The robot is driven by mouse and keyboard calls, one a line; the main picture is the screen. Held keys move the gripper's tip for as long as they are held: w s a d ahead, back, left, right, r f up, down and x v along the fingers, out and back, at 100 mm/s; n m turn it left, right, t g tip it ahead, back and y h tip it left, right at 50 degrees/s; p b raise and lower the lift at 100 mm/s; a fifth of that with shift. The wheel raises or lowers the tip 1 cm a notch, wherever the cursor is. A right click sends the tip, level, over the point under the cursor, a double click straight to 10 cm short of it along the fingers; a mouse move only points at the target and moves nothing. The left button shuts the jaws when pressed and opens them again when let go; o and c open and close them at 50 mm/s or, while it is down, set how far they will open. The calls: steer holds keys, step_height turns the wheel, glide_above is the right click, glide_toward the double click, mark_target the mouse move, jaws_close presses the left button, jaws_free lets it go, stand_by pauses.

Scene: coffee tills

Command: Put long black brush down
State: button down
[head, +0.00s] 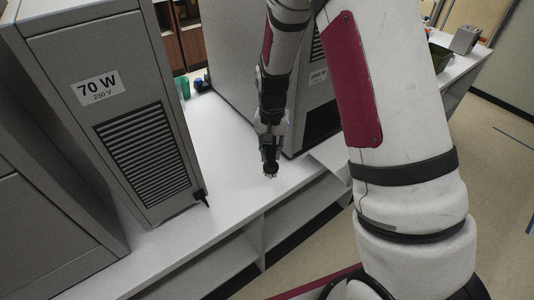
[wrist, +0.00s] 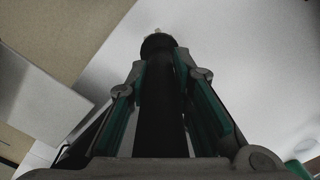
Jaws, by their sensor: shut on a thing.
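The long black brush (head: 270,158) hangs from my gripper (head: 270,140) with its pale-tipped end pointing down, over the white counter (head: 235,165) near its front edge. I cannot tell whether the tip touches the surface. In the wrist view the black brush (wrist: 158,110) runs lengthwise between the two teal-lined fingers of my gripper (wrist: 166,75), which are shut on it. Its far end shows past the fingertips, against the white counter top (wrist: 235,50).
A grey machine (head: 115,110) marked "70 W" stands on the counter at the left. Another grey machine (head: 232,80) stands close behind my gripper. Small green (head: 182,87) and blue (head: 198,84) items are farther back. Counter between the machines is clear.

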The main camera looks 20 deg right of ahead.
steer(key=shift+w+a+f, duration=0.1)
steer(key=shift+w+a, duration=0.05)
steer(key=shift+w, duration=1.05)
steer(key=shift+w+f+p, duration=0.2)
steer(key=shift+f+p, duration=0.15)
steer(key=shift+f, duration=1.4)
steer(key=shift+f, duration=0.1)
steer(key=c, duration=1.4)
jaws_free()
steer(key=shift+f, duration=0.1)
